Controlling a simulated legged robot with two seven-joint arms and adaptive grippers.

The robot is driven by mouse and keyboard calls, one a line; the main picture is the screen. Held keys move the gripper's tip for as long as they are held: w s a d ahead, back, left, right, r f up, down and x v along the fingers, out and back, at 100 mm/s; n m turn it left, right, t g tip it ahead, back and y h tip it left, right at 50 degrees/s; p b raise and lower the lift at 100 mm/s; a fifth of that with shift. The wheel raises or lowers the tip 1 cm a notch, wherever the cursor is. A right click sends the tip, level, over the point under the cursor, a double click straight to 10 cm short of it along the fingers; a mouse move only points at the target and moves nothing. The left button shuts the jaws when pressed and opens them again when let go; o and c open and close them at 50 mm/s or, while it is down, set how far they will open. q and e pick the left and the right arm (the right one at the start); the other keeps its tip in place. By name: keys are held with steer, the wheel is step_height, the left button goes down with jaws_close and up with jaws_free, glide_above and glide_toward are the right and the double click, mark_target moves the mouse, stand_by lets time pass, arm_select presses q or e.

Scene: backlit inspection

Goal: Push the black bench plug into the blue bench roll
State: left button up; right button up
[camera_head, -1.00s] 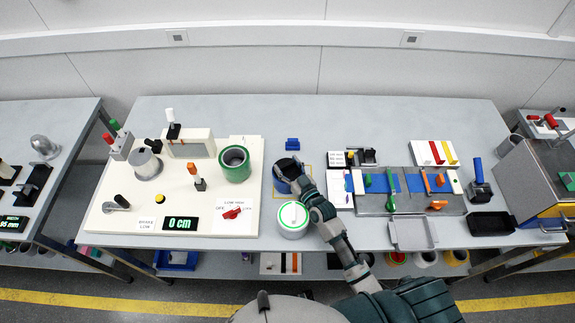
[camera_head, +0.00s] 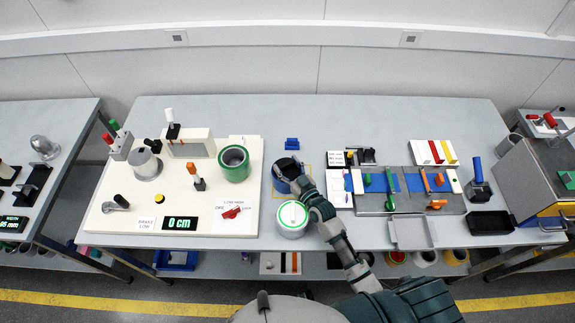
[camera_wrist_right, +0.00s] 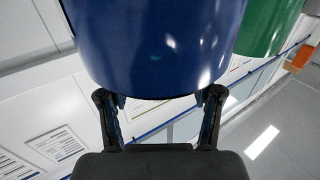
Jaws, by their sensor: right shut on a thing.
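The blue bench roll (camera_head: 281,186) stands upright near the middle of the bench, behind a white can with a green rim. My right gripper (camera_head: 293,177) reaches it from the front right, its fingers shut on the roll. In the right wrist view the roll (camera_wrist_right: 160,45) fills the upper middle, with the two fingers of my right gripper (camera_wrist_right: 162,97) at either side of its near edge. The top of the roll looks dark in the head view. I cannot tell the black bench plug apart there from the opening or the gripper. My left gripper is not in view.
The white can (camera_head: 293,219) stands just in front of the roll. A green roll (camera_head: 233,163) stands to the left on a cream board (camera_head: 120,222). A small blue block (camera_head: 292,143) lies behind. To the right are a grey fixture plate (camera_head: 400,205) and a tray (camera_head: 413,232).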

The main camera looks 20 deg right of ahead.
steer(key=shift+w+f+p, duration=0.1)
steer(key=shift+f+p, duration=0.25)
steer(key=shift+p, duration=0.25)
stand_by(1.7)
